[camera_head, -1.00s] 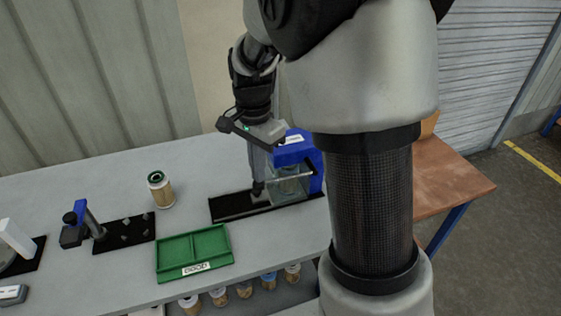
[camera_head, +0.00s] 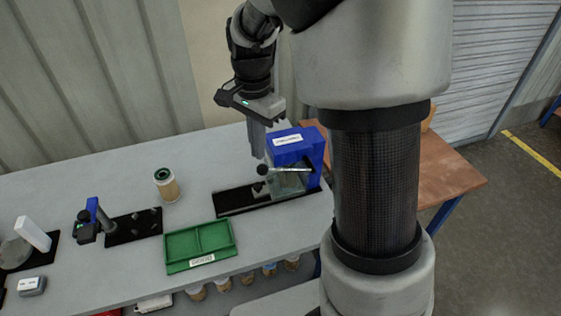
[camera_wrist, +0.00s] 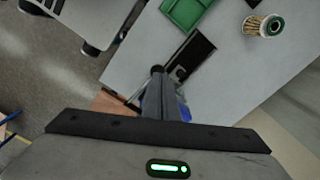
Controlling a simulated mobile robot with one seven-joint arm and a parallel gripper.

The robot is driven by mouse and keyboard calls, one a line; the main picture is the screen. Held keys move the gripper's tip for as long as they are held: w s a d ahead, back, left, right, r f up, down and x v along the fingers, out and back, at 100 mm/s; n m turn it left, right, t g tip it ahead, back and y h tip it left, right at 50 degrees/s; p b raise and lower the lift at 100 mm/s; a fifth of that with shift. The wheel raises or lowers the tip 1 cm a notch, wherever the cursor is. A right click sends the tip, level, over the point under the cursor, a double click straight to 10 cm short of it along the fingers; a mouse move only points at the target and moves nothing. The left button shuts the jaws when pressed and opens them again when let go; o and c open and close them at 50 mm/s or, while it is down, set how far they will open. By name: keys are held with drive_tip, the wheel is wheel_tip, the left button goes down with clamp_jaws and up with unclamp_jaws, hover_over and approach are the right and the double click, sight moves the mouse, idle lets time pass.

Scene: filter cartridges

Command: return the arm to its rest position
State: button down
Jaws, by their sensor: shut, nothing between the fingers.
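My gripper (camera_head: 258,154) is shut and empty. In the head view it hangs above the grey bench, just left of the blue machine (camera_head: 297,146), with its fingers pointing down. In the wrist view my gripper (camera_wrist: 158,75) shows as closed fingers pointing toward the bench and the black base plate (camera_wrist: 190,55). A dark round knob (camera_head: 262,169) of the machine sits just below the fingertips. I cannot tell the exact gap between them. My arm's upper links fill the upper right of the head view.
A green tray (camera_head: 171,263) lies at the bench's front. A black plate with pegs (camera_head: 135,227) and a blue-and-black device (camera_head: 90,222) stand left. A brown table (camera_head: 452,177) is at right. Several jars sit below the bench edge.

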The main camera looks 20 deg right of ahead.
idle(0.4)
drive_tip(key=s+r+n+t, duration=0.2)
drive_tip(key=s+r+n, duration=0.4)
drive_tip(key=s, duration=0.3)
drive_tip(key=s+r+n+t, duration=0.3)
drive_tip(key=s+r+n, duration=0.3)
drive_tip(key=s, duration=0.3)
drive_tip(key=shift+s+d+t, duration=0.2)
drive_tip(key=shift+d+t, duration=0.1)
drive_tip(key=shift+d, duration=0.1)
